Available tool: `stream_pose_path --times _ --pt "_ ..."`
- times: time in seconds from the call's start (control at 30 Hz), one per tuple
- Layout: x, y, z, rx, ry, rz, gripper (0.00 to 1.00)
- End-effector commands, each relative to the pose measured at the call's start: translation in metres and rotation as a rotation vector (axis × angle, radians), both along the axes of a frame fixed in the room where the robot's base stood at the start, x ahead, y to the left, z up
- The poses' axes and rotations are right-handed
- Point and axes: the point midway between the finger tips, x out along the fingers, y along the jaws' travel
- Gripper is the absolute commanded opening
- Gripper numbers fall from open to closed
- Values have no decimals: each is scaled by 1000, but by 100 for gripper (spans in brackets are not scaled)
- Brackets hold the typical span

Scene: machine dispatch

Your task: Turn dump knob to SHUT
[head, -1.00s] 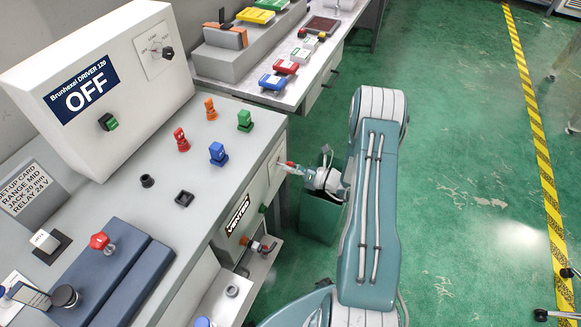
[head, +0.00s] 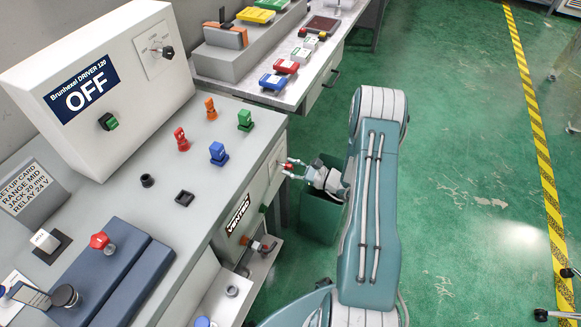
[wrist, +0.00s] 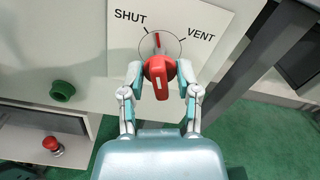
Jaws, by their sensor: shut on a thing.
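The red dump knob (wrist: 159,72) is on a white plate (wrist: 205,15) marked SHUT at upper left and VENT at upper right. Its pointer stands nearly straight up, between the SHUT and VENT marks. My gripper (wrist: 160,80) has one finger on each side of the knob and is closed on it. In the head view, my gripper (head: 291,168) is at the cabinet's right-hand face, and the knob is too small there to read.
A green button (wrist: 62,90) and a red knob (wrist: 51,144) are left of the plate in the wrist view. A dark green bin (head: 319,218) stands below my gripper. The driver box (head: 150,85) shows OFF. Open green floor lies to the right.

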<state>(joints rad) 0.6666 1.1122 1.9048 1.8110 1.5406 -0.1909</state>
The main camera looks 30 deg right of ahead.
Motion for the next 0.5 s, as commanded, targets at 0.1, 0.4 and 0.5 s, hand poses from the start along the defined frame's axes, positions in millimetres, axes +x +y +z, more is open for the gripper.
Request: stream_pose_path --times 0.1,0.4,0.5 --pt "1 0 -1 -86 -61 -1 0" --pt "0 0 -1 -265 -202 -1 0" --pt "0 0 -1 -307 -234 0 0"
